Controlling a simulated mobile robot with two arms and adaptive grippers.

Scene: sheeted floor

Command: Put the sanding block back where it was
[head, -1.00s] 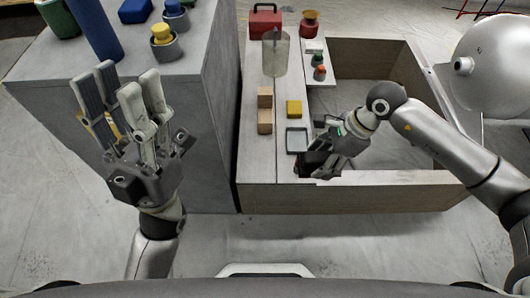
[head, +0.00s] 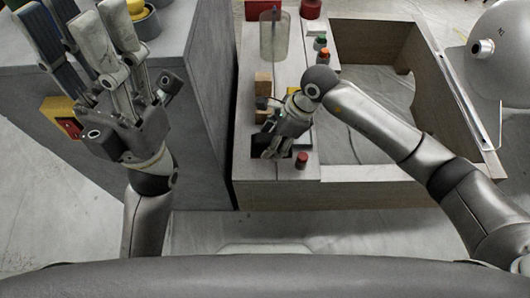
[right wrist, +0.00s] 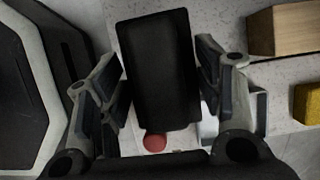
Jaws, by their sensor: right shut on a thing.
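A black rectangular block (right wrist: 160,70), which looks like the sanding block, is between the fingers of my right gripper (right wrist: 160,95) in the right wrist view. The gripper is shut on it. In the head view my right gripper (head: 272,150) is low over the near left part of the light bench top (head: 250,188). The block is hard to make out there among the dark fingers. Whether it touches the bench, I cannot tell. My left gripper (head: 80,22) is open and empty, fingers up, in front of the grey cabinet (head: 195,85).
A red-capped bottle (head: 302,160) stands right beside my right gripper. Wooden blocks (head: 263,82) lie behind it; a yellow block (right wrist: 309,102) shows in the wrist view. A clear cylinder (head: 274,38) and small bottles (head: 321,45) stand farther back. The open frame (head: 390,172) is at right.

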